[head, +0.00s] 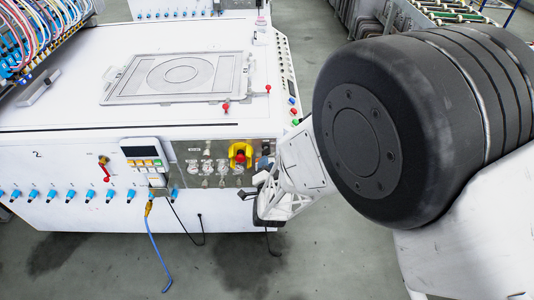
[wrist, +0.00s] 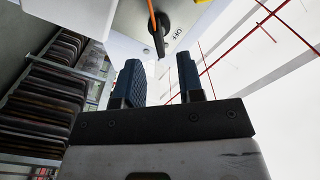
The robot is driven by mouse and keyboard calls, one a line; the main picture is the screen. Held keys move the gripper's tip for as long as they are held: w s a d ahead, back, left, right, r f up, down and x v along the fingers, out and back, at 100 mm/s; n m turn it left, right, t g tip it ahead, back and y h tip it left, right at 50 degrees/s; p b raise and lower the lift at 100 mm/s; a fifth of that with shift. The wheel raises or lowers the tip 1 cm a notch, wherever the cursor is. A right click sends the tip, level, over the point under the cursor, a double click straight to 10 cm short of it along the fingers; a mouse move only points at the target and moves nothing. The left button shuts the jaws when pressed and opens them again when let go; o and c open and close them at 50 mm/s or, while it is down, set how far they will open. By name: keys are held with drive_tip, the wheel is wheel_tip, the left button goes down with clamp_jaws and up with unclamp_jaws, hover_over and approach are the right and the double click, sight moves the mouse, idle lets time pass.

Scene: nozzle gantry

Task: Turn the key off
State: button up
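In the wrist view a dark key or knob (wrist: 159,38) with an orange strip (wrist: 152,14) above it sits on a pale panel (wrist: 128,45), beside printed "OFF" lettering. My gripper (wrist: 160,76) has its two dark ridged fingers apart, with nothing between them. The key lies just beyond the fingertips, roughly in line with the gap, and looks untouched. In the head view my gripper (head: 258,203) is at the right end of the machine's front panel; its fingers are small and partly hidden there. I cannot clearly make out the key in that view.
A yellow-collared red button (head: 240,154) and several gauges (head: 207,168) are on the front panel. A display box (head: 144,152) with a blue cable (head: 158,250) is left of them. Racks (wrist: 50,90) stand left in the wrist view. Floor in front is mostly clear.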

sight(267, 152)
drive_tip(key=shift+w, duration=2.85)
drive_tip(key=shift+c, duration=0.4)
clamp_jaws()
